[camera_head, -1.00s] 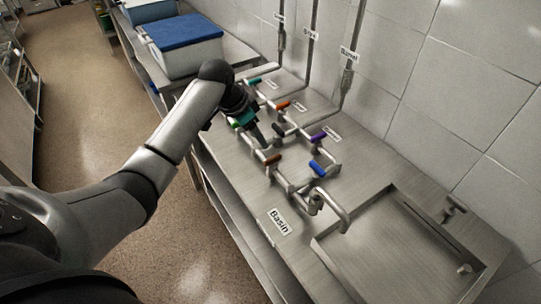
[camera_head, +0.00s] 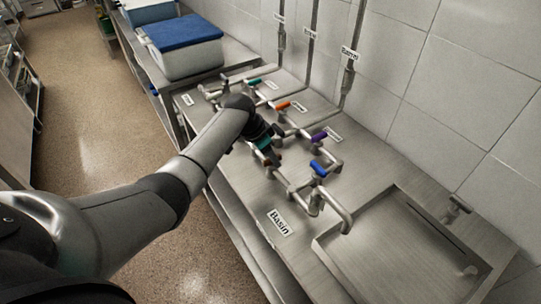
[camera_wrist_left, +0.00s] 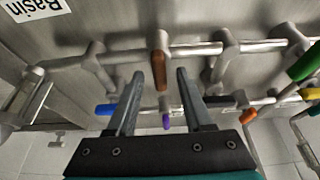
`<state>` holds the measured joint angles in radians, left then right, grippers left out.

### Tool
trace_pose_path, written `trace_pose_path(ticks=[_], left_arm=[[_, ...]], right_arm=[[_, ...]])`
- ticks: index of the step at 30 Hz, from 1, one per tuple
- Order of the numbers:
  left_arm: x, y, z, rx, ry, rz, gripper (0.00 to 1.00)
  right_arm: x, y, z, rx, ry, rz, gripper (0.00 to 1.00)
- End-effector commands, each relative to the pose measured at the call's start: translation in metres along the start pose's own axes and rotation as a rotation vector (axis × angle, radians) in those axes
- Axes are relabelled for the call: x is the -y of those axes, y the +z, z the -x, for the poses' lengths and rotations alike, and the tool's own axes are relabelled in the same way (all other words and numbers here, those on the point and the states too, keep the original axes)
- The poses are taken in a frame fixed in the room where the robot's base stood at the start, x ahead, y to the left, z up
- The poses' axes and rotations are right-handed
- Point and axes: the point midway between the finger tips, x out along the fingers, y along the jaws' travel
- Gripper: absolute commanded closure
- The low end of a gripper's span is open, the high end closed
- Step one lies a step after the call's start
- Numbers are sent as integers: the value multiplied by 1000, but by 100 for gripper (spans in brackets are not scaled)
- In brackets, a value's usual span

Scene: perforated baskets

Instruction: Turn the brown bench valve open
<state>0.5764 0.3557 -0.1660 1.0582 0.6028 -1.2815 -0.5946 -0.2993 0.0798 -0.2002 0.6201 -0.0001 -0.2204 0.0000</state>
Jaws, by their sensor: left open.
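The brown valve handle (camera_wrist_left: 159,68) shows in the left wrist view, on a grey metal pipe that runs across the picture. The handle lies crosswise to that pipe. My left gripper (camera_wrist_left: 160,74) is open, with one fingertip on each side of the brown handle's lower part and a visible gap on both sides. In the head view my left gripper (camera_head: 272,157) is over the middle of the bench piping and hides most of the brown handle. My right gripper is not in view.
Blue (camera_head: 318,168), purple (camera_head: 319,137), orange (camera_head: 283,105) and teal (camera_head: 254,83) handles sit nearby on the pipes. A green handle (camera_wrist_left: 305,63) shows in the wrist view. A "Basin" label (camera_head: 279,222) and sink (camera_head: 400,255) lie to the right.

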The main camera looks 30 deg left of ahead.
Motion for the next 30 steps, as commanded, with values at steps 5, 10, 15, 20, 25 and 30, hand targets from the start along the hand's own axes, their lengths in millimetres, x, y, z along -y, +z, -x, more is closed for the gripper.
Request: trace_pose_path(ticks=[5,10,15,20,25,30], left_arm=[[0,0,0,0,0,0,54],[0,0,0,0,1,0,74],[0,0,0,0,1,1,93],[0,0,0,0,1,1,100],[0,0,0,0,0,1,100],[0,0,0,1,-1,4,100]], right_arm=[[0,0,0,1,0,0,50],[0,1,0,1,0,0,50],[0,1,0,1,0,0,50],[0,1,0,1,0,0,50],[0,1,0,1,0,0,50],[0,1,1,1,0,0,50]])
